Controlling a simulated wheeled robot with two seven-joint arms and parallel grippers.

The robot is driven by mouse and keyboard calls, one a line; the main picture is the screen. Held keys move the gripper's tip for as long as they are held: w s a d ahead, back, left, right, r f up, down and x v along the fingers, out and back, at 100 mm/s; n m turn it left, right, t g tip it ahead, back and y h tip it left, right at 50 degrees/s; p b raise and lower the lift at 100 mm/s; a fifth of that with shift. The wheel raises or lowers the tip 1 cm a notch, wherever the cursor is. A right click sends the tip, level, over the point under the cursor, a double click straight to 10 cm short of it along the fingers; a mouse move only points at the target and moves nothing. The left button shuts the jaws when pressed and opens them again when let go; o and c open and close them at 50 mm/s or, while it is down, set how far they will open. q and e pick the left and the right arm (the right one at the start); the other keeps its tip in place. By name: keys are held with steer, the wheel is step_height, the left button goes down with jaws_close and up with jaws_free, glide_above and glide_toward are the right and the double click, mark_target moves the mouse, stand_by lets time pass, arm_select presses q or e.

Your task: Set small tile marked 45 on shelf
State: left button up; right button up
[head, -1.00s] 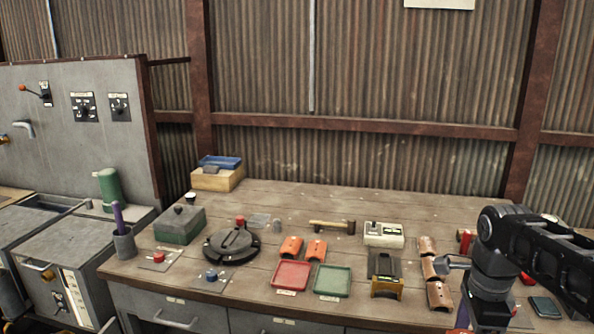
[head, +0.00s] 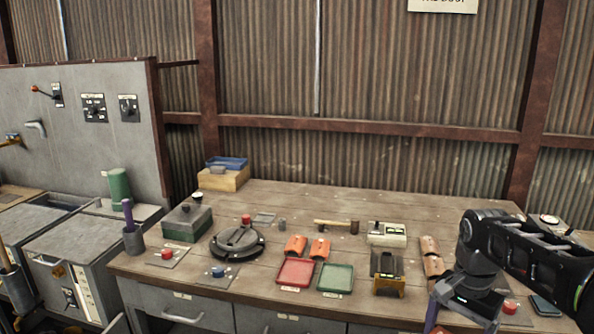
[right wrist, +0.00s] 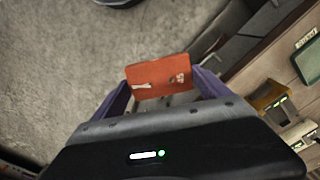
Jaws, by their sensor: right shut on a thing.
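My right gripper (right wrist: 162,95) is shut on a small orange tile (right wrist: 155,75), held between its two purple fingers in the right wrist view. Dark marks near the tile's right end look like 45. Bare grey floor lies below the tile in that view, with the bench edge to its right. My left gripper is not in view. I cannot make out which surface is the shelf.
The wooden bench (head: 290,200) holds a red tray (head: 296,272), a green tray (head: 335,279), two orange curved tiles (head: 296,245), brown curved tiles (head: 430,246), a black-and-yellow device (head: 388,270), a hammer (head: 336,225) and a round black device (head: 237,241). Bare wood lies along the back.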

steer(key=w+a+f+n, duration=0.5)
steer(key=a+f+n, duration=0.6)
steer(key=a, duration=0.3)
steer(key=shift+w+a+f, duration=0.2)
steer(key=shift+a+f, duration=0.05)
steer(key=shift+a, duration=0.15)
stand_by(0.8)
